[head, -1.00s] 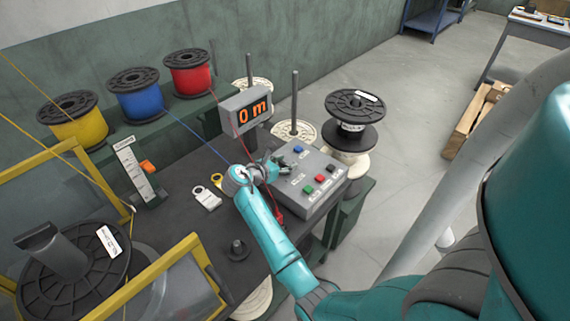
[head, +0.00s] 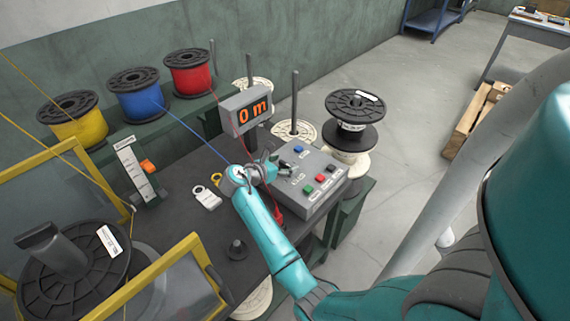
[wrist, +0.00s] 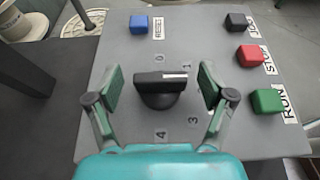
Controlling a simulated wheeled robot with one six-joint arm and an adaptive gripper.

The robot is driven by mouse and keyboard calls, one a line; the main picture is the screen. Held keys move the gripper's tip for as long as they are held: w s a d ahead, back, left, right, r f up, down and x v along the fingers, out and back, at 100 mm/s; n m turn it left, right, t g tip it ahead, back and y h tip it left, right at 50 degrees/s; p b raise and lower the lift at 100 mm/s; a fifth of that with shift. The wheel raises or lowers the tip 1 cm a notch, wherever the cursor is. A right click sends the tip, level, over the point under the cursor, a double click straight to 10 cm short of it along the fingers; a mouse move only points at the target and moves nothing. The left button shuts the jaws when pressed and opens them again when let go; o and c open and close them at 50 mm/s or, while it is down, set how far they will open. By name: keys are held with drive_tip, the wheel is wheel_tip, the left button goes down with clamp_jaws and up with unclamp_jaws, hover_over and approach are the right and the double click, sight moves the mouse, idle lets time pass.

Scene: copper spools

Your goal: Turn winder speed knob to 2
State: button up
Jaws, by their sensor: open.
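The winder speed knob is a black bar-shaped dial (wrist: 158,99) on the grey control box (wrist: 120,50). In the wrist view its white line points right, a little below the printed 1. The printed 0, 1, 3 and 4 show around it; no 2 is visible, and my right finger covers part of that side. My gripper (wrist: 160,76) is open, with one finger on each side of the knob and a gap at both sides. In the head view my gripper (head: 276,166) is over the left part of the box and hides the knob.
Blue (wrist: 139,23), black (wrist: 237,21), red (wrist: 249,56) and green (wrist: 266,100) buttons sit near the knob. A blue wire runs close to my wrist. A black spool (head: 352,105) stands right of the box.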

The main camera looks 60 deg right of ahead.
drive_tip(key=v, duration=1.1)
idle(0.3)
